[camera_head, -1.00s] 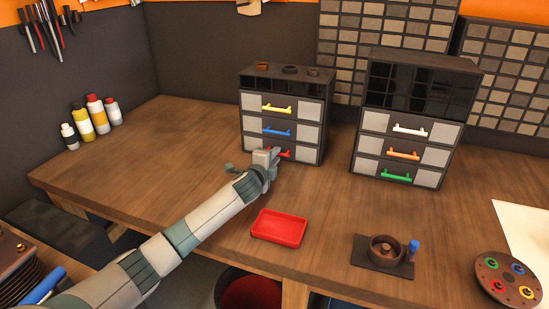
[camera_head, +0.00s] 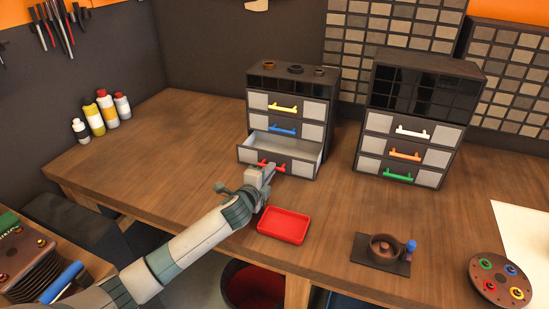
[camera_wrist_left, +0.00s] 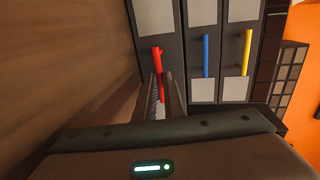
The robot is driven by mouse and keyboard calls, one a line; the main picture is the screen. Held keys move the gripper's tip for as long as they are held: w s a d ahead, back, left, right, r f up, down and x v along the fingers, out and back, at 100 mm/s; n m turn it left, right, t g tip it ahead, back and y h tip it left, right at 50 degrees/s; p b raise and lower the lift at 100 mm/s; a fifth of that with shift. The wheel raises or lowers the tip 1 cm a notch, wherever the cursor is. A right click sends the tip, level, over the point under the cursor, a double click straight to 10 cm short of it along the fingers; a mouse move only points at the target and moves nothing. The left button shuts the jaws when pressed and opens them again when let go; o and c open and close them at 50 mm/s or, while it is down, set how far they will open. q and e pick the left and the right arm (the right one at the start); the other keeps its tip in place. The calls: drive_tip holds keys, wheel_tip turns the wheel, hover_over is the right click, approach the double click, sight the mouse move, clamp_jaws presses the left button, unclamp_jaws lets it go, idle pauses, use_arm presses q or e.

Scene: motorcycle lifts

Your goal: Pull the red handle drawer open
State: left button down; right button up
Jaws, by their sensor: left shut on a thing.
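The red handle drawer (camera_head: 247,155) is the bottom drawer of the left cabinet (camera_head: 328,107). It stands pulled out, and its pale inside shows from above. My left gripper (camera_head: 265,172) is at its front, shut on the red handle (camera_head: 279,168). In the left wrist view the red handle (camera_wrist_left: 157,62) runs down between the two fingers (camera_wrist_left: 162,95). The blue handle (camera_head: 283,131) and yellow handle (camera_head: 283,108) drawers above are closed. My right gripper is not in view.
A red tray (camera_head: 284,225) lies on the bench just in front of the gripper. A second cabinet (camera_head: 415,130) stands to the right. A dark fixture (camera_head: 381,254) and a round plate (camera_head: 500,281) lie at the front right. Several bottles (camera_head: 101,113) stand at the back left.

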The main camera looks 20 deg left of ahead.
use_arm(q)
drive_tip(key=shift+s, duration=0.95)
drive_tip(key=shift+f, duration=0.1)
drive_tip(key=c, duration=1.8)
unclamp_jaws()
drive_tip(key=shift+w, duration=0.1)
drive_tip(key=shift+c, duration=0.2)
drive_tip(key=s+r+b, duration=0.1)
drive_tip(key=s, duration=0.4)
drive_tip(key=s+r+b, duration=0.1)
drive_tip(key=s, duration=0.4)
drive_tip(key=s+r+b, duration=0.1)
drive_tip(key=s, duration=0.4)
drive_tip(key=shift+s+a, duration=0.3)
drive_tip(key=shift+s, duration=0.05)
drive_tip(key=shift+s+r, duration=0.25)
drive_tip(key=shift+s, duration=0.45)
